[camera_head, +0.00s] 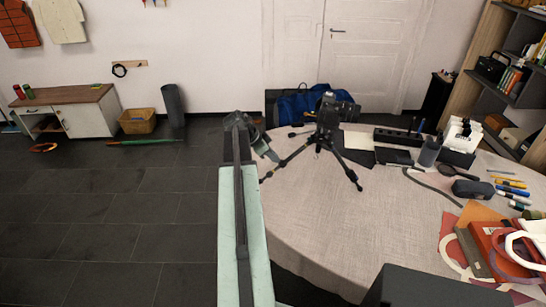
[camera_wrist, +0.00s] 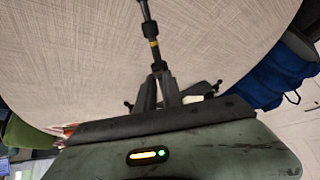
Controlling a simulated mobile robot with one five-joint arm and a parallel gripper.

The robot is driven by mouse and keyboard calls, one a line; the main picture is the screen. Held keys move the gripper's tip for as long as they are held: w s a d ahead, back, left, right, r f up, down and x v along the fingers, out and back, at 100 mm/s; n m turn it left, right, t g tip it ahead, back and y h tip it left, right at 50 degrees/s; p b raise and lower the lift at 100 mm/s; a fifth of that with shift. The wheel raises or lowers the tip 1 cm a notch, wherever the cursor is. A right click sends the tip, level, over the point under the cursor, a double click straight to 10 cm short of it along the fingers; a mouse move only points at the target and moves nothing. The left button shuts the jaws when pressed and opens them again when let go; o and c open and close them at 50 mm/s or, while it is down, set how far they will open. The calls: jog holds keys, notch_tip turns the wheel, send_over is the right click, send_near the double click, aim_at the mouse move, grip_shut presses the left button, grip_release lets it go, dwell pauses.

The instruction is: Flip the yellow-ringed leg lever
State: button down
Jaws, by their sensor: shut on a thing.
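A black tripod (camera_head: 320,130) with a camera on top stands upright on the round table, its legs spread. The yellow-ringed leg (camera_wrist: 147,22) runs down from the top of the wrist view, with the yellow ring (camera_wrist: 153,43) just beyond my fingertips. In the head view this leg (camera_head: 288,160) reaches toward the table's left edge. My gripper (camera_wrist: 161,75) is shut on the leg just below the ring; in the head view it shows left of the tripod (camera_head: 272,156). The lever cannot be told apart from the leg and fingers.
The round table (camera_head: 320,220) has a light cloth, bare in front of the tripod. A black organizer (camera_head: 398,137), a pen cup (camera_head: 429,152), pens and books (camera_head: 495,250) stand to the right. A blue bag (camera_head: 300,103) lies behind. Open floor lies left.

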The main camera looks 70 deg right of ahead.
jog(key=shift+s+r, duration=0.1)
jog(key=shift+s+d+r, duration=0.15)
jog(key=shift+s+d+r+p, duration=0.2)
jog(key=shift+p, duration=0.25)
dwell(0.3)
jog(key=c, duration=1.9)
grip_release()
jog(key=p+v, duration=0.5)
jog(key=v, duration=0.1)
